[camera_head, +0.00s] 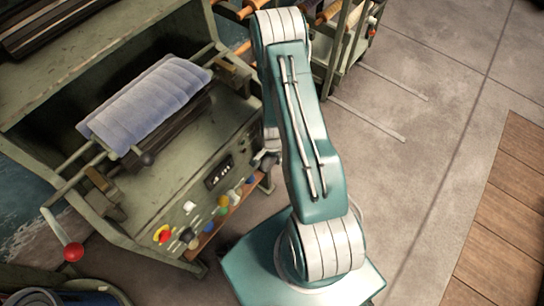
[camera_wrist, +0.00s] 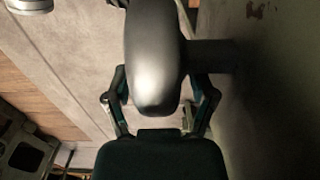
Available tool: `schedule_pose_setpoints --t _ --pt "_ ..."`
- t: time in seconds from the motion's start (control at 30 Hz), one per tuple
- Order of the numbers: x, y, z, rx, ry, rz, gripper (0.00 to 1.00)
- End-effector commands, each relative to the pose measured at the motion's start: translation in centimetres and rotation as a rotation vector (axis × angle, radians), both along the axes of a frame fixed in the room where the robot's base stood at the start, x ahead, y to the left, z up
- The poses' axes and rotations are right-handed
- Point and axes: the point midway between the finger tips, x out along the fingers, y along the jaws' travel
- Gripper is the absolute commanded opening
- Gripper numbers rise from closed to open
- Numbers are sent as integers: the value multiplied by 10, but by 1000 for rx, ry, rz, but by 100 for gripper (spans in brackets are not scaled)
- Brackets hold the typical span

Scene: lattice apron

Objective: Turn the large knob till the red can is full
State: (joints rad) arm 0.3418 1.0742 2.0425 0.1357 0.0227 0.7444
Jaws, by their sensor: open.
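A dark grey rounded form (camera_wrist: 153,60), probably the large knob, fills the space between the fingers in the wrist view. My gripper (camera_wrist: 159,90) is open, with one finger on each side of it; I cannot tell whether either finger touches it. In the head view my arm reaches over the right side of a green machine (camera_head: 150,225), and its gripper end is mostly hidden behind the arm. A dark knob-like part (camera_head: 267,160) shows beside the arm at the machine's right edge. I see no red can in either view.
The machine carries a padded blue-grey roller (camera_head: 150,100) and a front panel with several small coloured knobs (camera_head: 222,201). A red ball-ended lever (camera_head: 73,252) sticks out at the left. A rack (camera_head: 345,45) stands behind my arm. Concrete floor (camera_head: 420,130) to the right is clear.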

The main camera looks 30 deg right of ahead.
Motion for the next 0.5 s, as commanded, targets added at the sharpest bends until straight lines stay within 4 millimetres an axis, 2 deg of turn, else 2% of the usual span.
schedule_pose_setpoints --t 0.3,0.47,0.5 --pt "0 0 -3 0 0 -1 73" --pt "0 0 -3 0 0 -1 2" --pt "0 0 -3 0 0 -1 0"
